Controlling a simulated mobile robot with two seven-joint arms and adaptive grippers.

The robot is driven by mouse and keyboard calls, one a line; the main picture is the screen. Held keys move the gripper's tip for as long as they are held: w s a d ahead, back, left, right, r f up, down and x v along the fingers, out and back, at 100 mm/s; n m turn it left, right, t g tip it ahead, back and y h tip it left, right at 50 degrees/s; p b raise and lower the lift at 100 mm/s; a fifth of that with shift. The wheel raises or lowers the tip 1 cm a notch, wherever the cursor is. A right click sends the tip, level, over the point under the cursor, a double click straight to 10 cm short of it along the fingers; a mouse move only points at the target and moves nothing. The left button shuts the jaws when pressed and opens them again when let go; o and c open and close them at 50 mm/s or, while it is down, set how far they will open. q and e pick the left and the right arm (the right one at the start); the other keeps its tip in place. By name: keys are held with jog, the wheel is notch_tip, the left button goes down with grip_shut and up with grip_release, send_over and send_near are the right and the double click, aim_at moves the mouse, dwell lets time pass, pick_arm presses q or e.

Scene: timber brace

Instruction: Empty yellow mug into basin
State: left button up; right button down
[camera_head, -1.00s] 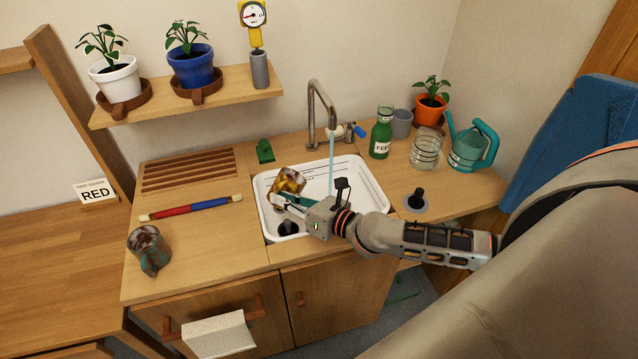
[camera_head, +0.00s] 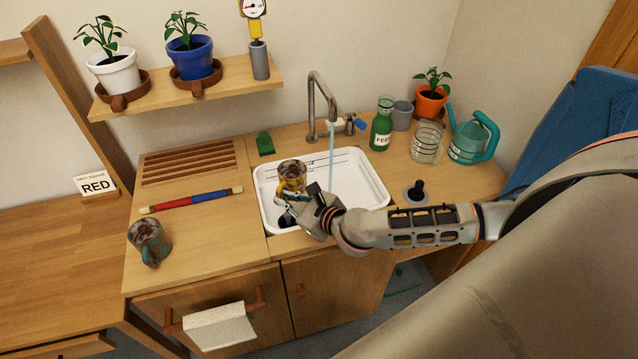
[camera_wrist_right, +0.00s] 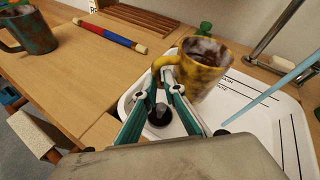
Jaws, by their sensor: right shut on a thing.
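The yellow mug (camera_head: 292,173) with brown stains is held over the left part of the white basin (camera_head: 362,172). My right gripper (camera_head: 284,197) is shut on its handle. In the right wrist view the mug (camera_wrist_right: 208,72) stands roughly upright, opening up, and the fingers (camera_wrist_right: 171,85) close on the handle at its left. Its inside looks dark brown; I cannot tell whether that is liquid or staining. The dark drain (camera_wrist_right: 160,115) shows below the fingers. My left gripper is not in view.
Water runs from the tap (camera_head: 318,95) into the basin, right of the mug. A stained teal mug (camera_head: 148,240) and a red-blue rod (camera_head: 192,203) lie left on the counter. A green bottle (camera_head: 381,128), glass jar (camera_head: 427,142) and teal watering can (camera_head: 470,138) stand right.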

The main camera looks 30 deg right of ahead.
jog(key=shift+r, duration=0.2)
notch_tip(320, 180, up, 3)
jog(key=shift+f, duration=0.15)
dwell(0.4)
